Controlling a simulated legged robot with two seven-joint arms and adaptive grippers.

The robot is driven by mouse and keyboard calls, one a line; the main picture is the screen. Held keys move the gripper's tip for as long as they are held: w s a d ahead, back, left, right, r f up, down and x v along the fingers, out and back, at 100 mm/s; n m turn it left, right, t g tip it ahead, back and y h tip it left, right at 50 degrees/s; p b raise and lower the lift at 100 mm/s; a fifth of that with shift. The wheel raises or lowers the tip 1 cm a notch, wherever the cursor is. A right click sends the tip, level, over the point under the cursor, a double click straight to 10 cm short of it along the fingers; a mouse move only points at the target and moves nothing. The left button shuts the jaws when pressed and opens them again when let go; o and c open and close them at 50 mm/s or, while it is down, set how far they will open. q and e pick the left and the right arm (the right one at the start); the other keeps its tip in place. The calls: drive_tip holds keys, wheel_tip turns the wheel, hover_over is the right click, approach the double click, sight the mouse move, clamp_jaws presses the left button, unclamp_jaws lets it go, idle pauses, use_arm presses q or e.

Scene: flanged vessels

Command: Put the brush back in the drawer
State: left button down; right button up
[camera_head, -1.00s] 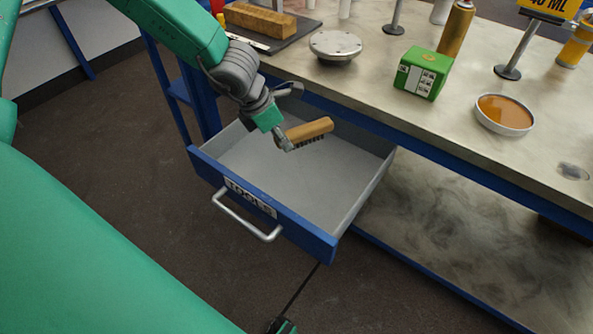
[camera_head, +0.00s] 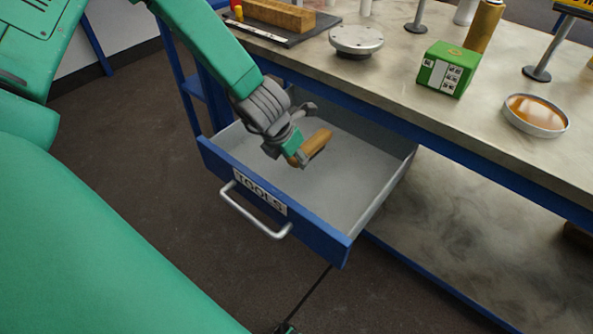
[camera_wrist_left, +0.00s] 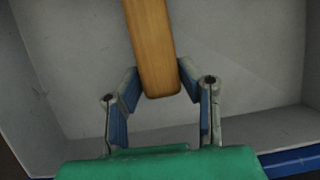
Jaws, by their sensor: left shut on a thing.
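The brush (camera_head: 316,142) has a wooden back, and its bristles are mostly hidden in the head view. My left gripper (camera_head: 297,155) is shut on one end of it and holds it inside the open drawer (camera_head: 350,190). In the left wrist view the wooden back (camera_wrist_left: 150,45) runs up from between the two fingers (camera_wrist_left: 158,90), over the grey drawer floor (camera_wrist_left: 230,50). I cannot tell whether the brush touches the floor. The drawer has a blue front labelled TOOLS and a metal handle (camera_head: 255,212).
The workbench (camera_head: 470,125) stands behind and right of the drawer. On it are a flanged disc (camera_head: 356,40), a green box (camera_head: 448,68), an orange-filled dish (camera_head: 536,114) and a dark board with a wooden block (camera_head: 279,15). The drawer's right part is clear.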

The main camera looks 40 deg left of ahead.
sight(295, 178)
use_arm(q)
wheel_tip(295, 178, down, 4)
drive_tip(key=shift+r+b, duration=0.1)
drive_tip(key=shift+b, duration=0.7)
drive_tip(key=shift+r, duration=0.1)
drive_tip(key=c, duration=1.1)
unclamp_jaws()
drive_tip(key=p+v, duration=0.4)
drive_tip(key=v, duration=0.8)
